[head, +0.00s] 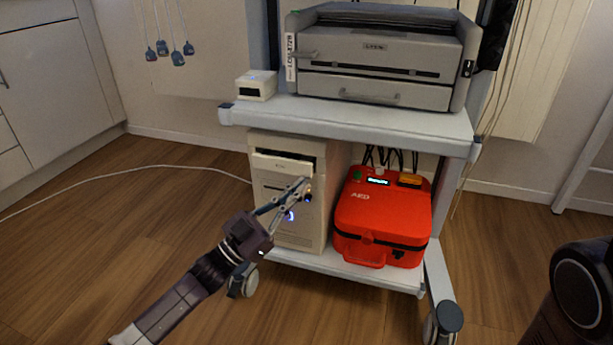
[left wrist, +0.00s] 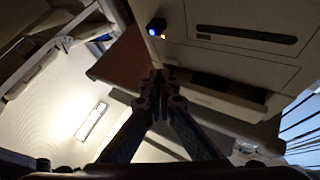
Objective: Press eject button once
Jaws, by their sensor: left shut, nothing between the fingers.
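The beige computer tower (head: 312,225) stands on the cart's lower shelf. Its disc tray (head: 283,164) sticks out near the top of the front, and the tray also shows in the left wrist view (left wrist: 215,97). My left gripper (head: 303,184) is shut and empty, its tips in front of the tower's right side, just below the tray. In the left wrist view the closed fingertips (left wrist: 160,76) are beside the tray. Contact with the tower cannot be told. My right gripper is not in view.
A red AED case (head: 380,222) stands right of the tower. A grey printer (head: 380,62) and a small white box (head: 257,85) are on the upper shelf (head: 350,119). A white cable (head: 130,171) crosses the floor. The wooden floor in front is clear.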

